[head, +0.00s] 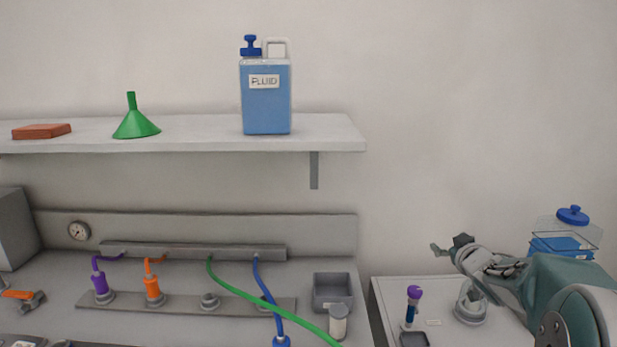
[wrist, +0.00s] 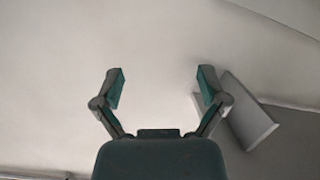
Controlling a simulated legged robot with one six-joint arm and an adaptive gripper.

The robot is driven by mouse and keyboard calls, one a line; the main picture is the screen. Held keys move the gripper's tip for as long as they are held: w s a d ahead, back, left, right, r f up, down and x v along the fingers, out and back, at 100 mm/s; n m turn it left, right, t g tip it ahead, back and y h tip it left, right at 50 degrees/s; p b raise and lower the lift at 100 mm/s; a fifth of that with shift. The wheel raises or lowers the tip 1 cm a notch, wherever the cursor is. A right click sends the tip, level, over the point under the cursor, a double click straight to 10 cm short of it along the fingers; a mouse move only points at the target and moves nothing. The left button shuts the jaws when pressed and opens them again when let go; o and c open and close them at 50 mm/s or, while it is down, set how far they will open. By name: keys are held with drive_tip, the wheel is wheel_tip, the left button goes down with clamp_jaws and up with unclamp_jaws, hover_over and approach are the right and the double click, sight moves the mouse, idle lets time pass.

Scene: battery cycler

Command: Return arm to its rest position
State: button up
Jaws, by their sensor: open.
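My gripper (head: 451,247) is at the right in the head view, raised above the small white side table (head: 385,289). My teal arm reaches in from the lower right corner. In the wrist view my gripper (wrist: 160,88) is open, its two fingers wide apart with nothing between them. Behind the fingers is mostly plain pale wall.
The shelf (head: 200,143) holds a fluid jug (head: 266,100), a green funnel (head: 134,122) and a brown block (head: 42,131). The bench has purple, orange, green and blue hoses and a grey bin (head: 333,290). A purple-topped tool (head: 412,305) and a blue-lidded container (head: 566,240) are near my arm.

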drive_tip(key=s+a+r+m+g+h, duration=0.2)
drive_tip(key=s+a+r+h, duration=0.15)
drive_tip(key=s, duration=0.35)
drive_tip(key=s+a+f+g+y, duration=0.1)
drive_tip(key=s+a, duration=0.3)
drive_tip(key=s, duration=0.6)
drive_tip(key=s+a+f+m+g+y, duration=0.1)
drive_tip(key=s+a+f+g, duration=0.2)
drive_tip(key=s, duration=0.7)
drive_tip(key=s+a+f+g+y, duration=0.1)
drive_tip(key=s+a+f+g, duration=0.2)
drive_tip(key=s+a, duration=0.4)
drive_tip(key=s+g, duration=0.1)
drive_tip(key=s, duration=0.2)
drive_tip(key=shift+s+m, duration=0.15)
drive_tip(key=shift+m, duration=0.25)
